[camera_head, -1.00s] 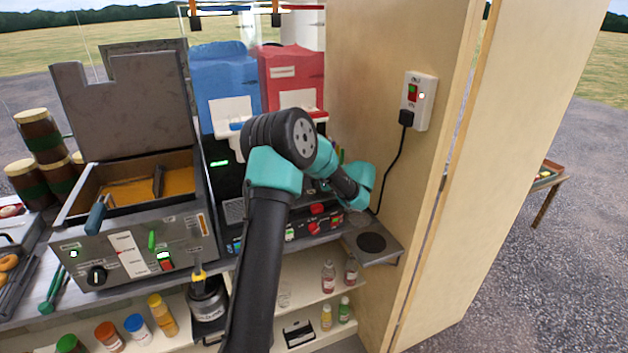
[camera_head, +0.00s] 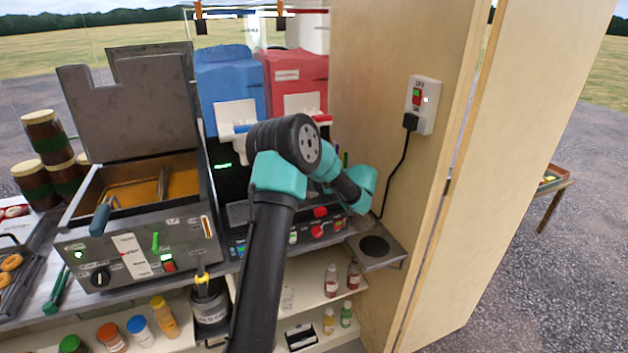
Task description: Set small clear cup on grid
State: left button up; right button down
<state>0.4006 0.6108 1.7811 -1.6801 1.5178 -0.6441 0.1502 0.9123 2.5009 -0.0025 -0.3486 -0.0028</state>
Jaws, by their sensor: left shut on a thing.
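My left arm reaches up from the bottom centre, and its wrist bends down to the right. My left gripper (camera_head: 363,213) is mostly hidden behind its teal wrist. It is shut on the small clear cup (camera_head: 364,223), which shows only faintly, just above and behind the grey side shelf with a dark round plate. A small grey grid-like surface (camera_head: 237,212) shows low in front of the blue slush machine, left of my arm; I cannot tell for certain that it is the grid. My right gripper is out of view.
Blue (camera_head: 226,82) and red (camera_head: 296,82) slush machines stand behind my arm. The grey side shelf (camera_head: 393,260) adjoins a wooden wall with a socket (camera_head: 423,105) and hanging cable. A fryer (camera_head: 142,250) stands left. Bottles and another clear cup (camera_head: 287,298) stand below.

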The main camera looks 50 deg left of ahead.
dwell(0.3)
pick_arm(q)
jog(key=o, duration=1)
jog(key=shift+c, duration=0.2)
jog(key=shift+d, duration=0.15)
jog(key=v, duration=1.1)
jog(key=shift+d, duration=0.3)
jog(key=shift+w, duration=0.15)
